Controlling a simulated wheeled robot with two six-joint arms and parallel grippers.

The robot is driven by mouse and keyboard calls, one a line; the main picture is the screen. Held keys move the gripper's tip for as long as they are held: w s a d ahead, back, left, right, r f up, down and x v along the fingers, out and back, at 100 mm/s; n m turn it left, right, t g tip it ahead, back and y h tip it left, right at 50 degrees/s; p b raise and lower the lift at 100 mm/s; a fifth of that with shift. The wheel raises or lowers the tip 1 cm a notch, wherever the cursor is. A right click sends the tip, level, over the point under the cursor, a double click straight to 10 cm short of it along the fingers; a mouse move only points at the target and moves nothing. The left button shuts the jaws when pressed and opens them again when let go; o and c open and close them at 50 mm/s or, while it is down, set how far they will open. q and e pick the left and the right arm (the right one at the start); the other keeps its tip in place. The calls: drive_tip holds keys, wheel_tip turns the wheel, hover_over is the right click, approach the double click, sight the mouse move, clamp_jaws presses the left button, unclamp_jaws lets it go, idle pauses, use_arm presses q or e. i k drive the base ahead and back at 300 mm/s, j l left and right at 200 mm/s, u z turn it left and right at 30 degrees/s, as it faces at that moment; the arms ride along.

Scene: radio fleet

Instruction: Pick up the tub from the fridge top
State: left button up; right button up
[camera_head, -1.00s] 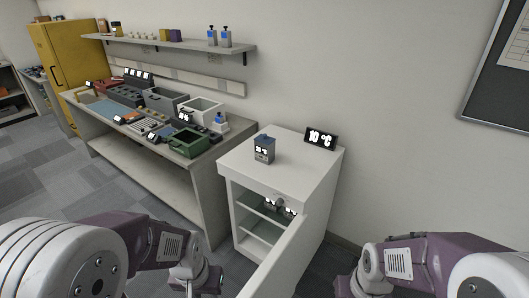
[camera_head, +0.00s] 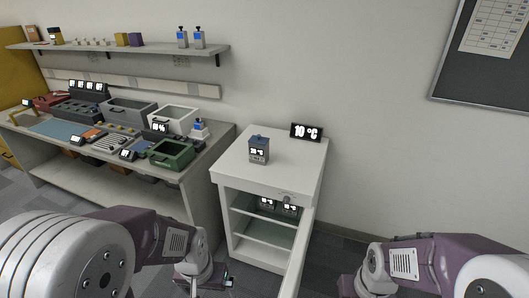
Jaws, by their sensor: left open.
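The tub (camera_head: 259,150) is a small grey box with a blue top and a small display on its front. It stands upright on the white fridge top (camera_head: 291,166), left of the middle. The fridge door (camera_head: 297,257) is swung open towards me. My left gripper (camera_head: 213,284) is low in the picture, in front of the fridge and well below the tub; it is open and apart from the tub. My right arm comes in at the lower right, but its gripper is outside the picture.
A black "10 °C" display (camera_head: 306,132) stands at the back of the fridge top. More labelled items (camera_head: 289,208) sit on a shelf inside. A workbench (camera_head: 101,185) to the left holds a green bin (camera_head: 171,158) and other containers. A wall shelf (camera_head: 125,49) hangs above the bench.

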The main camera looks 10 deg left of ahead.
sight(259, 154)
drive_tip(key=i+j+z, duration=0.15)
drive_tip(key=j+z, duration=0.25)
drive_tip(key=j, duration=0.35)
drive_tip(key=j+z, duration=0.35)
drive_tip(key=j, duration=0.35)
drive_tip(key=j+z, duration=0.4)
drive_tip(key=j, duration=0.35)
drive_tip(key=i+j+z, duration=0.15)
drive_tip(key=j, duration=0.15)
drive_tip(key=i+j+z, duration=0.15)
drive_tip(key=j+z, duration=0.15)
drive_tip(key=j, duration=0.25)
drive_tip(key=i+j, duration=0.35)
